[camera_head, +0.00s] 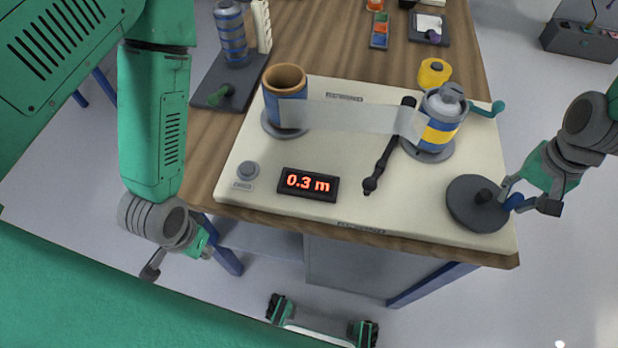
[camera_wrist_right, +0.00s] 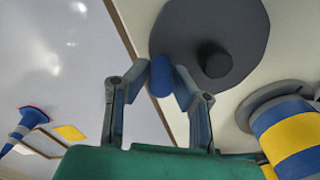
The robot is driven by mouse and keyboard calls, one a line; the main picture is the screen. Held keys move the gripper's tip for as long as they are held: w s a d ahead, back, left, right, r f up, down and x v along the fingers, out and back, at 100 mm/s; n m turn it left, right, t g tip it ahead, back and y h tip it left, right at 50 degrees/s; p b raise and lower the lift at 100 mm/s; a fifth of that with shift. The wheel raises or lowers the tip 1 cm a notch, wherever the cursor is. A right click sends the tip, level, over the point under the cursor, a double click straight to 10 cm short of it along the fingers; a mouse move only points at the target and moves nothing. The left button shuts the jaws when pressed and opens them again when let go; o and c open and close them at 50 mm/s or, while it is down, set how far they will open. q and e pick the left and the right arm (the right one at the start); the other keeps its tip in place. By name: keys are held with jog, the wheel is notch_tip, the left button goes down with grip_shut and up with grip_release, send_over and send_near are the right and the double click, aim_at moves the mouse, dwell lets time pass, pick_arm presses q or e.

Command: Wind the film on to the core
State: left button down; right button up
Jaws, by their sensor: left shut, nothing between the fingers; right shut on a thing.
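A translucent film strip (camera_head: 350,116) runs from a blue roll with a brown rim (camera_head: 286,95) at the left to a blue and yellow roller (camera_head: 438,125) with a grey top at the right. A dark crank disc (camera_head: 477,203) with a black hub lies at the board's front right. My right gripper (camera_head: 523,203) is shut on the disc's blue handle, which shows between the fingertips in the right wrist view (camera_wrist_right: 160,78). My left gripper (camera_head: 180,260) is shut and empty, off the table's front left. The red display (camera_head: 308,184) reads 0.3 m.
A black arm (camera_head: 385,155) lies between the rolls, and a teal lever (camera_head: 487,109) sits beside the right roller. A striped spool on a dark stand (camera_head: 232,45) and small trays are behind.

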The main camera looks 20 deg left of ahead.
aim_at(498, 192)
jog(key=shift+w, duration=0.5)
jog(key=shift+a, duration=0.1)
jog(key=shift+w+a+f, duration=0.1)
jog(key=shift+w+a, duration=0.2)
jog(key=shift+w, duration=0.6)
jog(key=shift+a, duration=0.15)
jog(key=shift+w+a, duration=0.1)
